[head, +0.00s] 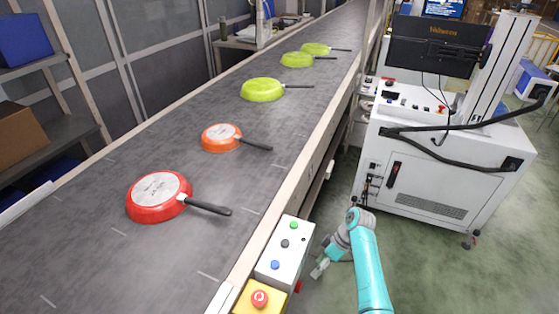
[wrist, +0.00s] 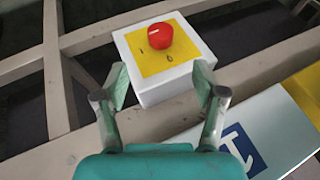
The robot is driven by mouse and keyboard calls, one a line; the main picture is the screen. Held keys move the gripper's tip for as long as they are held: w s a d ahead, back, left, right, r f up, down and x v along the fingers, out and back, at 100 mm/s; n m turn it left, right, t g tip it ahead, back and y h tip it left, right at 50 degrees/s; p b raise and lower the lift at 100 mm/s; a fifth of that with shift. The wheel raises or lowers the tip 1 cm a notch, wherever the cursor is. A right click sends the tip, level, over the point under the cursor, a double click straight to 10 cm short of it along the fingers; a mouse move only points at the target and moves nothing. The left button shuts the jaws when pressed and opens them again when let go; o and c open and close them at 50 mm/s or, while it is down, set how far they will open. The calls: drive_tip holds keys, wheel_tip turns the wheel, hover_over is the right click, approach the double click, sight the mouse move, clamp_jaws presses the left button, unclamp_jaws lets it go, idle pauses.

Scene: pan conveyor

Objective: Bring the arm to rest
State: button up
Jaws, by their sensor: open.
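My gripper (wrist: 161,88) is open and empty in the wrist view, its two fingers spread apart. Beyond the fingertips is a white box with a yellow top (wrist: 176,62) and a red knob (wrist: 159,36). In the head view my gripper (head: 318,270) is at the lower right, beside the conveyor's edge and just right of the white button box (head: 297,247). My teal arm reaches up from the bottom edge and bends down toward it. The finger details are too small to tell in the head view.
The conveyor (head: 110,235) carries a red pan (head: 158,197), an orange pan (head: 221,138) and several green pans (head: 262,90). A red emergency button (head: 260,298) sits on a yellow box. A white machine cabinet (head: 430,170) stands right. Green floor (head: 440,270) is clear at lower right.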

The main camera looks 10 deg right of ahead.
drive_tip(key=shift+f, duration=0.1)
drive_tip(key=s+a+f+m+t+h, duration=0.25)
drive_tip(key=s+a+f+m, duration=0.2)
drive_tip(key=s+f, duration=0.65)
drive_tip(key=s+a+m+t+h, duration=0.25)
drive_tip(key=s+t, duration=0.25)
drive_tip(key=s, duration=0.9)
drive_tip(key=s+d+r+m+t+h, duration=0.15)
drive_tip(key=s+r+t, duration=0.25)
drive_tip(key=s+r, duration=0.85)
drive_tip(key=s+r+t, duration=0.2)
drive_tip(key=s+r, duration=0.1)
drive_tip(key=r, duration=0.8)
drive_tip(key=s+a+r+m+t, duration=0.1)
drive_tip(key=s+r, duration=0.3)
drive_tip(key=r, duration=0.6)
drive_tip(key=shift+r+t, duration=0.35)
drive_tip(key=shift+t, duration=0.2)
